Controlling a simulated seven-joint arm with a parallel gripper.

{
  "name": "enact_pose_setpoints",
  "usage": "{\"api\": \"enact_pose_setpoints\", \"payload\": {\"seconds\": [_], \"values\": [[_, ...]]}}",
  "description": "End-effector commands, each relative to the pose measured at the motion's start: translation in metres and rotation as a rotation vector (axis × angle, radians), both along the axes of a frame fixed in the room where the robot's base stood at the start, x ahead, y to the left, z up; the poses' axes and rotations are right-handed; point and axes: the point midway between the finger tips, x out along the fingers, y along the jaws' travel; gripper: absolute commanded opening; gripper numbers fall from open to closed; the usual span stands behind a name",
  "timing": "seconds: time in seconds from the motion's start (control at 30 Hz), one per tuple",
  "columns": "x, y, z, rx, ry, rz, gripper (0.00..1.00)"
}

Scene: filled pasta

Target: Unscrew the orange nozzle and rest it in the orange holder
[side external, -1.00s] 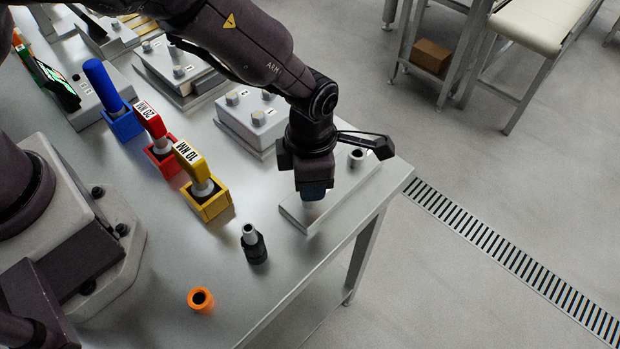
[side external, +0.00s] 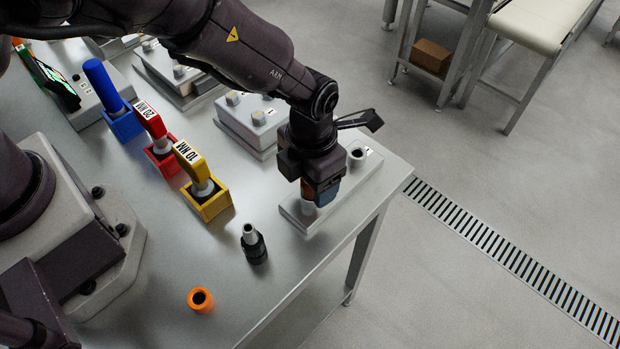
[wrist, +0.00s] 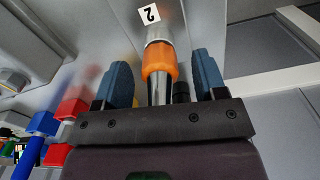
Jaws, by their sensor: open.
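The orange nozzle (wrist: 158,62) sits on a metallic stem in the wrist view, between my gripper's two blue fingers. My gripper (wrist: 163,74) is open, with a visible gap between the nozzle and each finger. In the side view, my gripper (side external: 320,194) is low over the grey plate (side external: 338,208) near the table's right edge. A bit of orange shows beside its fingers; the rest of the nozzle is hidden. The orange holder (side external: 201,299), a round ring with a dark opening, stands empty at the table's front.
A black fitting with a metal tip (side external: 254,245) stands between the holder and the plate. A short post (side external: 357,156) rises from the plate's far end. Yellow (side external: 207,204), red (side external: 163,157) and blue (side external: 124,124) tool holders line the left. The table's right edge is close.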

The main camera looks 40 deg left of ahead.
Motion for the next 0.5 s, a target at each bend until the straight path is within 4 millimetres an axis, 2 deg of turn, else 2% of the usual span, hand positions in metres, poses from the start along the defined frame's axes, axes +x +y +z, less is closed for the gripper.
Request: {"api": "enact_pose_setpoints", "payload": {"seconds": [0.07, 0.17, 0.5], "values": [[0.0001, 0.0001, 0.0002, -0.001, 0.000, -0.039, 0.65], [0.0003, 0.0004, 0.0003, -0.002, 0.001, -0.186, 0.65], [0.0005, 0.0003, 0.0005, -0.002, -0.001, -0.835, 0.65]]}}
